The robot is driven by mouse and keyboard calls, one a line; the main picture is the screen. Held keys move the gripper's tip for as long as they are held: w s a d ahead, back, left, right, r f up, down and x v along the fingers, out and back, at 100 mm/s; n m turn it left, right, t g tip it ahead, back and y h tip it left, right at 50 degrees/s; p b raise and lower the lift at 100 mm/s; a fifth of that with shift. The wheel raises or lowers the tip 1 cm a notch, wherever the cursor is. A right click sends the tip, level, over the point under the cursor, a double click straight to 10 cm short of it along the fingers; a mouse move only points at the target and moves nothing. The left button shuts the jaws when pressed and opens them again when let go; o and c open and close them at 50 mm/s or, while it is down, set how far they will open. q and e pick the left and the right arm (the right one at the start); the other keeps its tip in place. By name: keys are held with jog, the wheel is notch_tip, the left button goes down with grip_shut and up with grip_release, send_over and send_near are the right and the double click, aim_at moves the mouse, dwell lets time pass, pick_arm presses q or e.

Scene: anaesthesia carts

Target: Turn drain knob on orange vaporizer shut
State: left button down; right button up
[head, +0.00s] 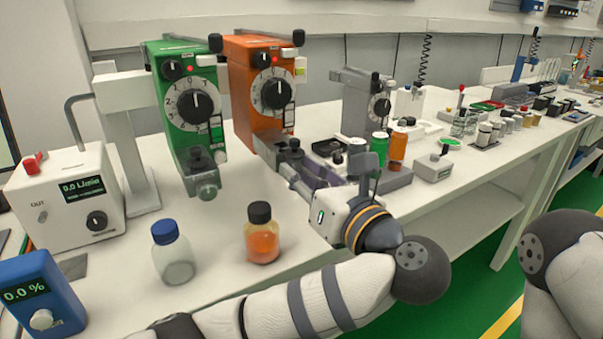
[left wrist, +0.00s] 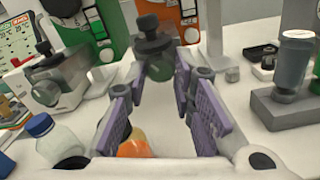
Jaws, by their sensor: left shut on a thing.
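The orange vaporizer (head: 254,92) stands behind my left gripper, with a black dial on its front. Its drain knob (left wrist: 152,42) is dark and sits low on its front. My left gripper (head: 291,168) reaches in from the right with its fingers at this drain. The exact contact is partly hidden in the head view. My right gripper is out of view; only part of my right arm shows.
A green vaporizer (head: 187,105) stands to the left with its own drain. A blue-capped bottle (head: 173,252) and an orange bottle with a black cap (head: 262,235) stand in front. A grey vaporizer (head: 366,103) and small vials stand to the right.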

pick_arm(q)
jog(key=shift+s+r+m+p, duration=0.1)
jog(key=shift+r+m+p, duration=0.25)
jog(key=shift+r+m, duration=0.2)
jog(key=shift+f+m, duration=0.35)
jog(key=shift+f, duration=0.15)
jog(key=c, duration=1.3)
grip_release()
jog(key=shift+w, duration=0.2)
jog(key=shift+c, duration=0.2)
notch_tip(320, 180, up, 10)
